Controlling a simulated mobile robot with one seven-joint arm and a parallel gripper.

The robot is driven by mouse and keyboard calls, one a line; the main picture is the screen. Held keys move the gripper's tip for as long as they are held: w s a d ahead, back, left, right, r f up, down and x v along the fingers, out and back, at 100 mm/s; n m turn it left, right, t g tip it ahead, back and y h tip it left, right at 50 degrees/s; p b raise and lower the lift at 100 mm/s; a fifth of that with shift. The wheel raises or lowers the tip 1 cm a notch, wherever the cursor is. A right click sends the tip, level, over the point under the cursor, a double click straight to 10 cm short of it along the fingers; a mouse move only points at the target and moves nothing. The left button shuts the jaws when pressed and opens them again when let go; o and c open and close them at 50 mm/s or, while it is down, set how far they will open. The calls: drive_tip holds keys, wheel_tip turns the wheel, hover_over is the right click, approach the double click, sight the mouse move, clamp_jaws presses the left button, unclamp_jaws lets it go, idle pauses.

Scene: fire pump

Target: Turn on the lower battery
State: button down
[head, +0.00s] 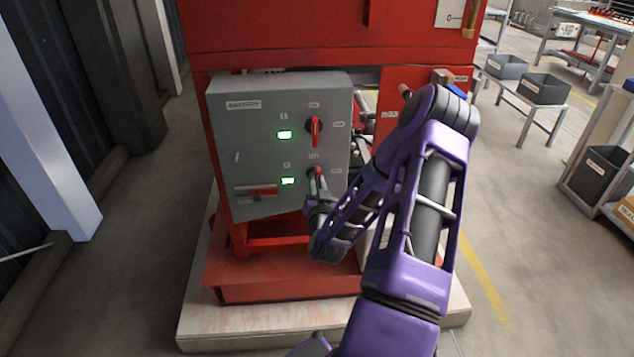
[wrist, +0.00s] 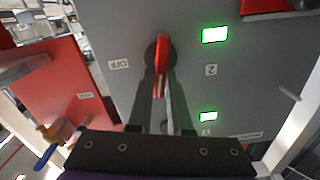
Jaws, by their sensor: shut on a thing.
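The grey battery panel (head: 225,140) is on the front of the red pump unit. The lower red rotary switch (head: 317,171) is partly hidden by my gripper (head: 318,184) in the head view. In the wrist view, the switch's red handle (wrist: 162,58) stands about vertical between the fingers of my gripper (wrist: 160,78), which is shut on it. An OFF label (wrist: 119,64) is to one side. The lower green light (head: 288,181), marked 2, is lit and shows in the wrist view (wrist: 215,35). The upper red switch (head: 315,125) stands vertical; its green light (head: 284,135) is lit.
Red framework and pipes stand right of the panel. The unit rests on a pale plinth (head: 250,325). Dark bins (head: 543,88) stand on a bench at right. The floor at left is clear.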

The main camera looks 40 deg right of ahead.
drive_tip(key=n+b, duration=0.2)
drive_tip(key=shift+a+n+b, duration=0.15)
drive_tip(key=shift+n+b, duration=0.15)
drive_tip(key=shift+n, duration=0.1)
drive_tip(key=c, duration=0.8)
unclamp_jaws()
drive_tip(key=shift+c, duration=0.2)
